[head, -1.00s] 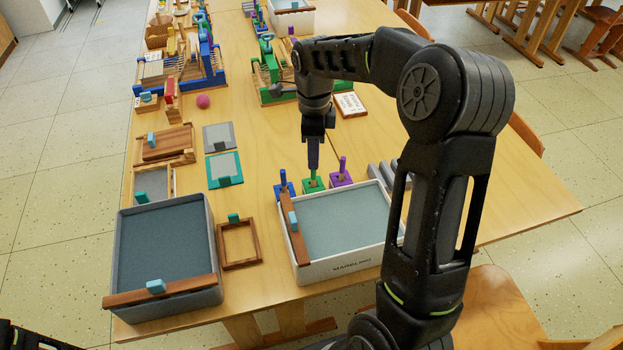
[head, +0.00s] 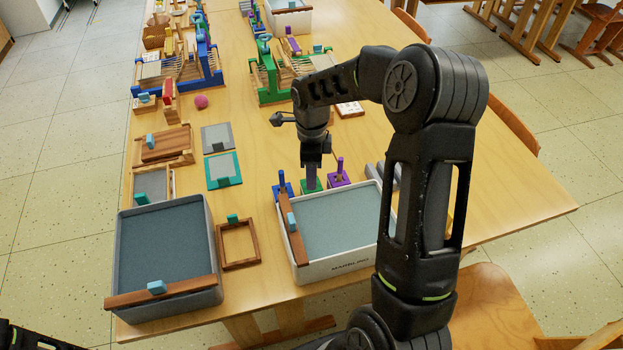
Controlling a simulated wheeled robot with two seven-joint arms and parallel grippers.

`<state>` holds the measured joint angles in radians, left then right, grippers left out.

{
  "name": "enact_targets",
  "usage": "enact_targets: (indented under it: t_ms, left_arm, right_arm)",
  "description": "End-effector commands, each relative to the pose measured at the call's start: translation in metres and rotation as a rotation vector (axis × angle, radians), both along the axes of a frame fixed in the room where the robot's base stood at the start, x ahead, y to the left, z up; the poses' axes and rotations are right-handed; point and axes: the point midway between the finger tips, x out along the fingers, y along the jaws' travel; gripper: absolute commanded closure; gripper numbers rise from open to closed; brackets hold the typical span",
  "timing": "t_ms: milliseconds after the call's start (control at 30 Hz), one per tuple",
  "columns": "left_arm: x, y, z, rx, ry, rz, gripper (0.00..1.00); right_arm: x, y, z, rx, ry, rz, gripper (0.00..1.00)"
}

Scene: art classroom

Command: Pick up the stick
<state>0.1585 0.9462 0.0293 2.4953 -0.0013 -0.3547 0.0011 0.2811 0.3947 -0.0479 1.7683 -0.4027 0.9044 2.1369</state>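A green block (head: 312,187) stands on the table behind the white tray, between a blue block with a blue stick (head: 282,179) and a purple block with a purple stick (head: 340,164). My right gripper (head: 311,186) points straight down at the green block. Its purplish-grey fingers cover the place where the green stick stands, so that stick is hidden. I cannot tell whether the fingers are open or shut, or whether they touch the stick. Only a dark piece of my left arm shows in the bottom left corner; its gripper is out of view.
The white tray (head: 325,269) with a wooden bar lies just in front of the blocks. A grey tray (head: 209,295) and a small wooden frame (head: 253,252) are to the left. Grey cylinders (head: 377,174) lie at right, partly behind my arm. The table's right side is clear.

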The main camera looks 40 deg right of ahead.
Motion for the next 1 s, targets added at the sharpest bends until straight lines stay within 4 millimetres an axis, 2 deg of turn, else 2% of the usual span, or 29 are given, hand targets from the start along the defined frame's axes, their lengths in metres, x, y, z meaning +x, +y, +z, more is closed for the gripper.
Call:
enact_targets:
  t_ms: [133,667,1000]
  left_arm:
    - [-0.0001,0.0000,0.0015,0.000,0.000,0.000,0.00]
    - [-0.0001,0.0000,0.0011,0.000,0.000,0.000,0.00]
    - [-0.0001,0.0000,0.0011,0.000,0.000,0.000,0.00]
  right_arm:
    - [-0.0003,0.0003,-0.0096,0.001,0.001,0.000,0.62]
    - [0.0000,0.0001,-0.0094,0.000,0.000,0.000,0.62]
    - [0.0000,0.0001,-0.0093,0.000,0.000,0.000,0.88]
